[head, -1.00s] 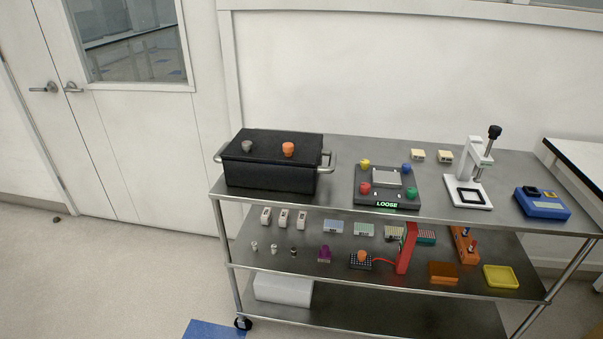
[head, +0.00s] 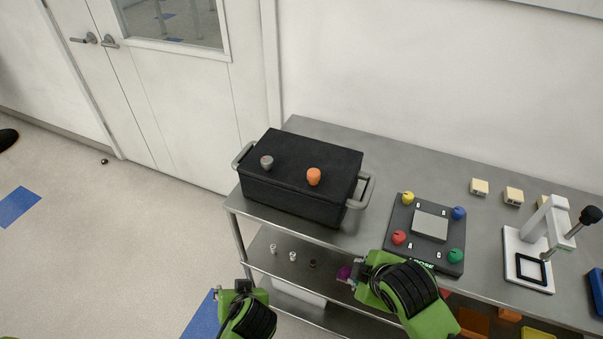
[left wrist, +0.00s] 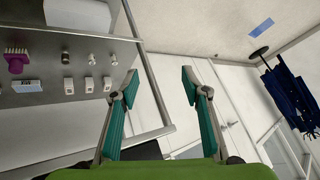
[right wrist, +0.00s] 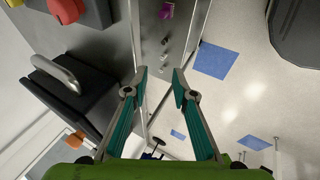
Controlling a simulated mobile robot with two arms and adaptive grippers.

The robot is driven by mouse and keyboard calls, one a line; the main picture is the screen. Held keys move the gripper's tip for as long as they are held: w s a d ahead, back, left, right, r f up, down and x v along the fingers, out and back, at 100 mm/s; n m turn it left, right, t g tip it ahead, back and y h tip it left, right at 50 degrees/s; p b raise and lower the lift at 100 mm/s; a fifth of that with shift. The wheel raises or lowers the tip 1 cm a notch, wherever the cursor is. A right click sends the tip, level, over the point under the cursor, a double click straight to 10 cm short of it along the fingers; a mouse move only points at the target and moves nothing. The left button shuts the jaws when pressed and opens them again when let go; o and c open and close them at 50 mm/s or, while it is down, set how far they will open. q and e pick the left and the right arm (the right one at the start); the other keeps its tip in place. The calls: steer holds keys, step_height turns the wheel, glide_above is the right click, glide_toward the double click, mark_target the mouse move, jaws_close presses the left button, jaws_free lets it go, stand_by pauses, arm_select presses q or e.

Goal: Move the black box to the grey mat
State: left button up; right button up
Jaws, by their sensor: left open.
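The black box (head: 300,182) is a lidded box with a grey handle at each end, standing on the cart's top shelf at its left end. A grey knob (head: 267,162) and an orange knob (head: 313,176) are on its lid. My left gripper (head: 240,288) is in front of the cart, below and apart from the box; its fingers (left wrist: 160,82) are wide open and empty. My right gripper (head: 356,272) is near the shelf's front edge, right of the box, open and empty. The right wrist view shows the box (right wrist: 75,98) and one handle (right wrist: 56,70). I cannot make out a grey mat.
Right of the box lies a dark plate (head: 400,217) with several coloured knobs, then a white press (head: 525,260). Small parts stand on the shelf below. The cart's metal posts and shelf edge are close to both grippers.

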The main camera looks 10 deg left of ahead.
arm_select(q)
step_height(320, 180, up, 4)
steer(key=w+n+t+y, duration=0.1)
steer(key=w, duration=0.2)
arm_select(e)
step_height(320, 180, up, 4)
steer(key=w+a+n, duration=0.2)
steer(key=n, duration=0.2)
arm_select(q)
steer(key=n+t+y, duration=0.2)
steer(key=t+y, duration=0.1)
steer(key=t, duration=0.6)
glide_toward(269, 167)
steer(key=v, duration=0.2)
arm_select(e)
steer(key=n+t+h, duration=0.3)
steer(key=n, duration=1)
glide_toward(368, 192)
steer(key=s+r, duration=0.1)
steer(key=s, duration=0.1)
arm_select(q)
steer(key=shift+s+d+r, duration=0.15)
steer(key=shift+d, duration=0.05)
arm_select(e)
steer(key=shift+w+d, duration=0.1)
